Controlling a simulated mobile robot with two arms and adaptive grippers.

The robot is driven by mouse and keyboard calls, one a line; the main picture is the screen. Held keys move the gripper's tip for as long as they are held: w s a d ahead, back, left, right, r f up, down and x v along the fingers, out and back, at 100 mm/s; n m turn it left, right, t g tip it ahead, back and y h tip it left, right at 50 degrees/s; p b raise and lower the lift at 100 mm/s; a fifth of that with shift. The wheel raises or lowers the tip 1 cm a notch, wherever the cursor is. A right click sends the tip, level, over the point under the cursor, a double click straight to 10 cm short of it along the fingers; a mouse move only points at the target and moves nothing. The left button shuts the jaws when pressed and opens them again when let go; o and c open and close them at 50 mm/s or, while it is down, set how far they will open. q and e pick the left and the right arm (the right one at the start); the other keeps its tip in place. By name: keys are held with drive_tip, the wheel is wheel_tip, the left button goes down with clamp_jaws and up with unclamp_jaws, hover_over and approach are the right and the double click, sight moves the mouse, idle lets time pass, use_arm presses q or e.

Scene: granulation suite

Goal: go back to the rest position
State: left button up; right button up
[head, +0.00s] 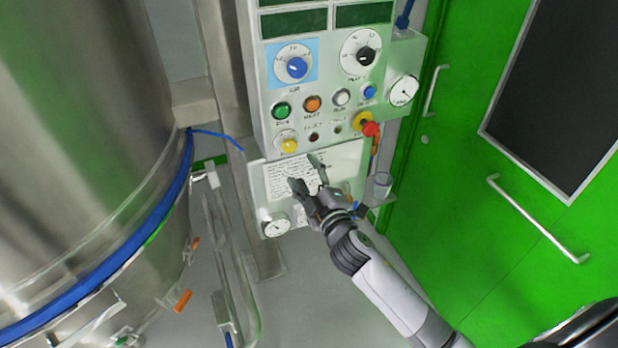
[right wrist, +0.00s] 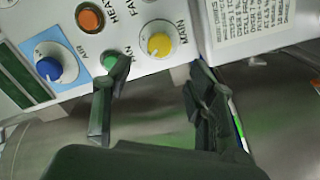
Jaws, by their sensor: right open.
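My right gripper (head: 305,172) is open and empty in front of the lower part of the control panel (head: 268,104). In the right wrist view its two fingers (right wrist: 155,100) are spread, with nothing between them. The yellow knob (right wrist: 160,44) shows just beyond the fingertips, apart from them as far as I can tell. The green button (right wrist: 111,60) is partly hidden by the left finger. In the head view the blue knob (head: 297,67), black knob (head: 366,56) and red knob (head: 371,129) are above the gripper. My left gripper is not in view.
A large steel vessel (head: 85,120) with a blue band fills the left side. A green door (head: 520,215) with a handle (head: 538,218) stands on the right. A small clear cup (head: 382,185) is beside the panel. Grey floor shows between vessel and door.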

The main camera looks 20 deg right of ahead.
drive_tip(key=shift+s, duration=0.8)
wheel_tip(320, 180, down, 20)
drive_tip(key=s+d+m+g+b, duration=0.2)
drive_tip(key=s+g, duration=0.1)
drive_tip(key=g, duration=0.1)
drive_tip(key=s+f+m+g+b, duration=0.15)
drive_tip(key=s+f, duration=0.25)
drive_tip(key=f, duration=0.4)
drive_tip(key=s+d+f+g, duration=0.1)
drive_tip(key=s+f+g, duration=0.1)
drive_tip(key=s+f, duration=0.35)
drive_tip(key=s+f+m+g, duration=0.1)
drive_tip(key=s+f+g, duration=0.1)
drive_tip(key=f, duration=0.7)
drive_tip(key=s+f+m+g+b, duration=0.1)
drive_tip(key=s+f+g, duration=0.1)
drive_tip(key=s+f, duration=0.5)
drive_tip(key=s+f+m+g+b, duration=0.1)
drive_tip(key=s+f, duration=0.5)
drive_tip(key=s, duration=1)
drive_tip(key=s+f+m+g, duration=0.3)
drive_tip(key=s+f, duration=0.4)
drive_tip(key=s, duration=0.4)
drive_tip(key=shift+s+f+g+h+b, duration=0.3)
drive_tip(key=shift+s+f+g+b, duration=0.1)
drive_tip(key=shift+g, duration=0.35)
drive_tip(key=shift+w+d, duration=0.1)
drive_tip(key=shift+c, duration=0.2)
